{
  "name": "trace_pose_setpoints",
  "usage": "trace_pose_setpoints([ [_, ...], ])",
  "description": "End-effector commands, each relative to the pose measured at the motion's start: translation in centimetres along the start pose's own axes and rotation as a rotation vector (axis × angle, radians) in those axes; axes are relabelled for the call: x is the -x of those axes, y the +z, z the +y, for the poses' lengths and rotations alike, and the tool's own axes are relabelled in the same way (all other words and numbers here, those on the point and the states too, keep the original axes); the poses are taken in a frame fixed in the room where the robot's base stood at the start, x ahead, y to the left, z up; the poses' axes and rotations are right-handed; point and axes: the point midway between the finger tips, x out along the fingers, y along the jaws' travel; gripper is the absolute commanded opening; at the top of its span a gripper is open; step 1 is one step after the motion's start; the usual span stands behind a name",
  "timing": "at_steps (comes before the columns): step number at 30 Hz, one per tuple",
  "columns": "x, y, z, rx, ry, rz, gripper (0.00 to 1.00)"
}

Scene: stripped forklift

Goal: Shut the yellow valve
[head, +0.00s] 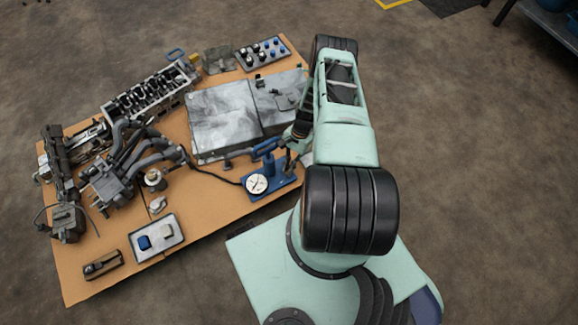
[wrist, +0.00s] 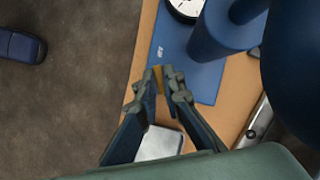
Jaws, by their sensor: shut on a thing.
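A small yellow piece (wrist: 158,79), which looks like the yellow valve's handle, shows as a sliver between my fingertips in the wrist view. My gripper (wrist: 158,88) is shut on it, at the edge of a blue base plate (wrist: 202,78). The fingers hide most of the yellow piece, so its angle is hard to tell. The blue pump unit with a round white gauge (head: 257,184) stands at the table's right front edge in the head view; the gauge shows partly in the wrist view (wrist: 187,8). In the head view my arm hides the gripper's tips and the valve.
A large blue cylinder (wrist: 224,45) stands right of my fingers. Grey metal plates (head: 222,118) lie behind the pump on the table (head: 205,215). Engine parts crowd the left side. A tray (head: 157,238) with small blocks lies at the front.

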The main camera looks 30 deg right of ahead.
Motion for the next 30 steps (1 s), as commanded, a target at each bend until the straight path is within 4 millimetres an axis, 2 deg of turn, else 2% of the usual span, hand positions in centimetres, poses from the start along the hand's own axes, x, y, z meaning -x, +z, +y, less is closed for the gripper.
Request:
trace_pose_setpoints([
  [12,-0.09,0.05,0.35,-0.39,-0.16,-0.003,0.0],
  [24,-0.04,0.05,0.35,-0.441,-0.18,-0.001,0.0],
  [25,-0.04,0.05,0.35,-0.441,-0.18,-0.001,0.11],
  [29,-0.04,0.05,0.33,-0.439,-0.18,-0.001,0.25],
  [30,-0.04,0.04,0.32,-0.439,-0.18,-0.001,0.25],
])
